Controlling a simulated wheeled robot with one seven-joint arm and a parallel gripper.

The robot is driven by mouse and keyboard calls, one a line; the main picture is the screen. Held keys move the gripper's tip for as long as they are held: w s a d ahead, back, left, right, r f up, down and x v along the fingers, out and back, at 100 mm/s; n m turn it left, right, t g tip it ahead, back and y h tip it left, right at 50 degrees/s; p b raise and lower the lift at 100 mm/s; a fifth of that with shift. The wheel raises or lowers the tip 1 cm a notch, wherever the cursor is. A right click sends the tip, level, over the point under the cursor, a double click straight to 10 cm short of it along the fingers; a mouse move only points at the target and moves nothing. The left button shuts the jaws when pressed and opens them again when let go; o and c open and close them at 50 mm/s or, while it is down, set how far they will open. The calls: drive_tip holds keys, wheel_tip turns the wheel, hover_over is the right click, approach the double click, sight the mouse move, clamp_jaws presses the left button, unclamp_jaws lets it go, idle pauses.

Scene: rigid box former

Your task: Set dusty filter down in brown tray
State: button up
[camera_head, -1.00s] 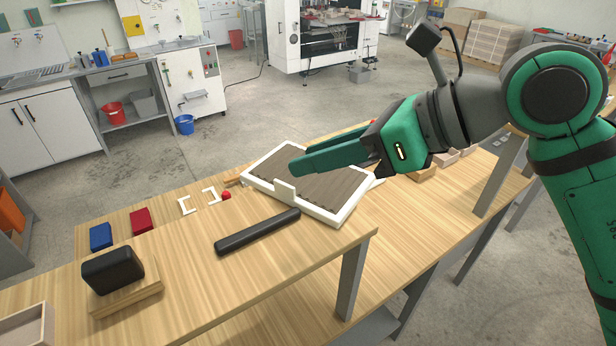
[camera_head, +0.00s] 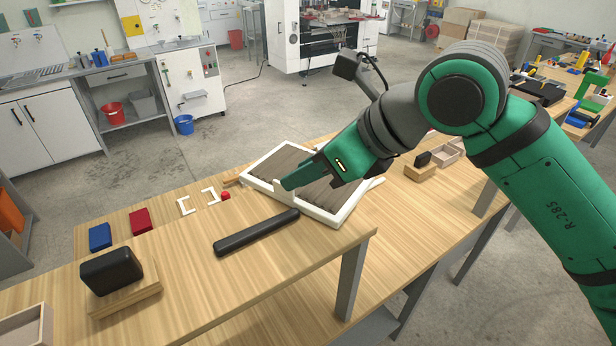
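The filter (camera_head: 340,212) is a flat panel with a white frame and a dull grey-brown ribbed face, lying on the wooden bench. A small white tab stands up on its near left edge. My gripper (camera_head: 290,180) is low over the filter, its near finger beside the tab and partly covering it. The fingers look apart; the far one is mostly hidden behind the hand. I cannot see any grip on the tab. A shallow light-brown tray (camera_head: 42,325) is cut off at the lower left. Another small light-brown tray (camera_head: 446,155) stands at the right; I cannot tell which is meant.
A long black bar (camera_head: 257,232) lies in front of the filter. A black block (camera_head: 112,270) rests on a wooden base at the left. Blue (camera_head: 100,237) and red (camera_head: 141,221) blocks, white brackets (camera_head: 187,205) and a red knob (camera_head: 225,196) lie along the back edge.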

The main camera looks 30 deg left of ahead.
sight(274, 189)
drive_tip(key=x, duration=0.4)
drive_tip(key=shift+s, duration=0.4)
drive_tip(key=shift+f, duration=0.1)
drive_tip(key=shift+c, duration=0.6)
drive_tip(key=shift+w, duration=0.1)
clamp_jaws()
drive_tip(key=shift+w, duration=0.2)
